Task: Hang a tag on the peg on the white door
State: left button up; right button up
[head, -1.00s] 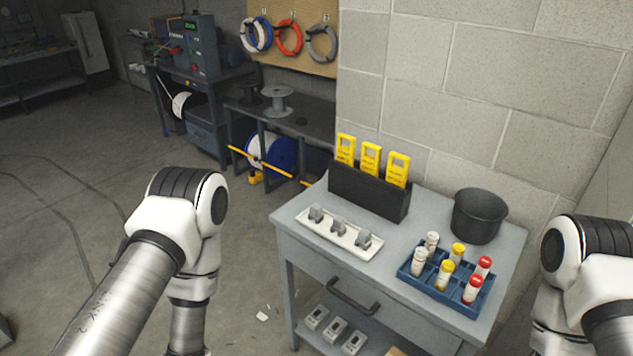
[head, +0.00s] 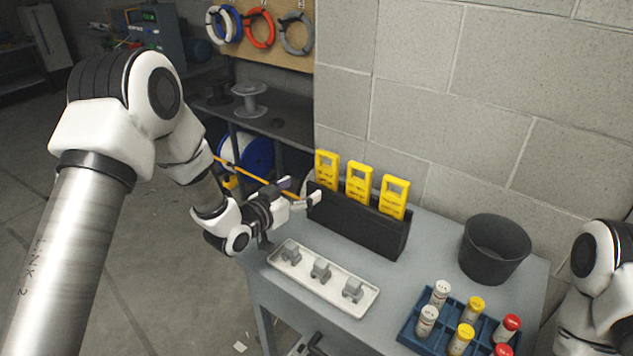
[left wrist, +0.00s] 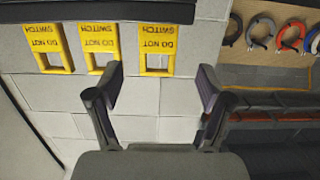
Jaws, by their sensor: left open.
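Three yellow tags stand in a black rack (head: 355,225) on the grey cabinet: the left tag (head: 327,168), the middle tag (head: 359,182) and the right tag (head: 395,196). My left gripper (head: 302,192) is open and empty, beside the rack's left end and close to the left tag. In the left wrist view, which is upside down, the gripper's spread fingers (left wrist: 160,90) have the nearest tag (left wrist: 157,48) ahead between them, apart from both. The other two tags are further left there. My right gripper is out of view. I see no white door or peg.
On the cabinet (head: 415,285) are a white tray (head: 327,287) with three grey clips, a black bin (head: 494,250) and a blue rack (head: 408,332) of capped vials. A block wall (head: 420,90) rises behind. Coloured cable coils (head: 261,28) hang further left.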

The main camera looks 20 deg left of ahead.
aim_at(325, 176)
pick_arm(q)
jog(key=b+x, duration=0.2)
jog(key=x, duration=0.6)
jog(key=shift+d+f, duration=0.1)
jog(key=shift+f, duration=0.1)
jog(key=shift+x, duration=0.9)
jog(key=shift+r, duration=0.15)
jog(key=shift+c, duration=0.3)
jog(key=c, duration=0.9)
